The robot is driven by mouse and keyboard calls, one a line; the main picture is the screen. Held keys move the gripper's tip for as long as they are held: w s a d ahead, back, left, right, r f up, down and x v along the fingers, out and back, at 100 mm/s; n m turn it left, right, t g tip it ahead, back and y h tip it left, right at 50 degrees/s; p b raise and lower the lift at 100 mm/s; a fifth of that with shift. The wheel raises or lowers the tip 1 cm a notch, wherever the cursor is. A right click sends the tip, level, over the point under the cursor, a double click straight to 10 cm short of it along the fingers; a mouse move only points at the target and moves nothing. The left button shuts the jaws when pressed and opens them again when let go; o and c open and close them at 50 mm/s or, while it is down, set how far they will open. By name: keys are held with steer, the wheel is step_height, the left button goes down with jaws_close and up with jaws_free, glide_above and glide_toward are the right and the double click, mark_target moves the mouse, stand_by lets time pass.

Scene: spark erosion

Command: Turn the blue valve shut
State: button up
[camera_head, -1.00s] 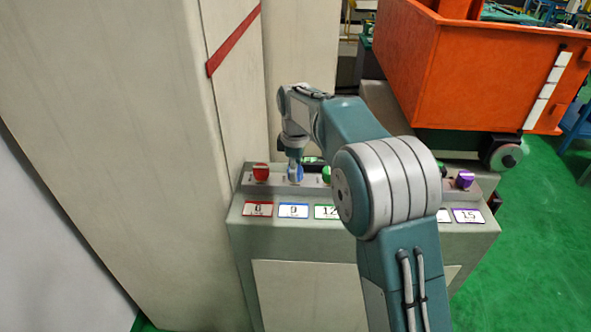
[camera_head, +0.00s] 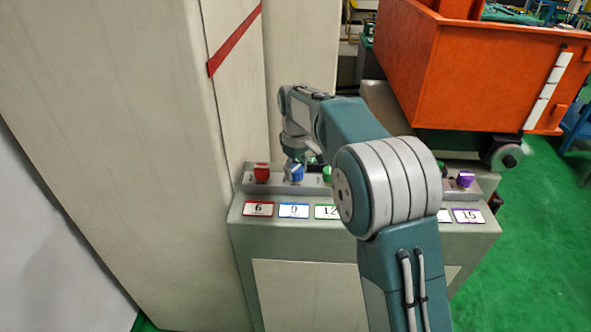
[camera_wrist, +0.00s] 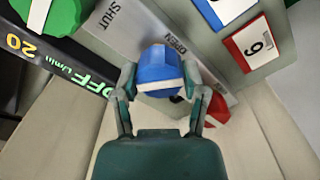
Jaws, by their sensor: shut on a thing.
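The blue valve (camera_head: 296,174) stands on the console's ledge, between the red and green knobs. In the wrist view the blue valve (camera_wrist: 158,68) sits between the two fingers, with a white band along its lower side. The word SHUT lies to its upper left and OPEN to its upper right on the grey strip. My gripper (camera_wrist: 160,88) is shut on the valve, one finger on each side. In the head view my gripper (camera_head: 295,160) comes down on it from behind. The blue-framed card (camera_head: 294,211) below the valve reads 0.
The red knob (camera_head: 262,173) is close on the left, the green knob (camera_head: 326,174) on the right, and a purple knob (camera_head: 466,180) at the far right. A tall pale cabinet (camera_head: 120,130) stands left, an orange bin (camera_head: 470,75) behind.

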steer(key=m, duration=0.5)
steer(key=shift+f+m, duration=0.2)
steer(key=shift+m, duration=0.1)
steer(key=m, duration=0.5)
steer(key=shift+s, duration=0.1)
steer(key=shift+m, duration=0.4)
steer(key=o, duration=1.2)
steer(key=shift+a, duration=0.1)
steer(key=shift+c, duration=0.2)
steer(key=shift+r, duration=0.15)
